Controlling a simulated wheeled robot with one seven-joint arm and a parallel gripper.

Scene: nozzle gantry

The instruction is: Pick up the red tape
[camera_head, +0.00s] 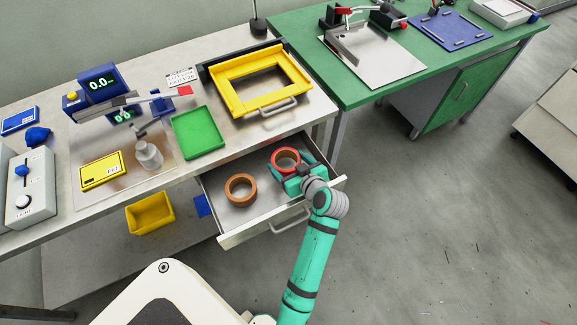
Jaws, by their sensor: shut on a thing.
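The red tape (286,155) is a ring at the far right part of the open drawer (262,221). My gripper (292,172) reaches into the drawer from the right front and is shut on the near side of the red tape. The gripper and wrist hide part of the tape's near rim. I cannot tell whether the tape touches the drawer floor or is slightly raised. A brown tape roll (240,189) lies flat in the drawer to the left, apart from my gripper.
The drawer's walls and handle surround my gripper. Above it, the grey bench holds a yellow frame (232,97) and a green tray (197,133). A yellow bin (150,214) sits below the bench at left.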

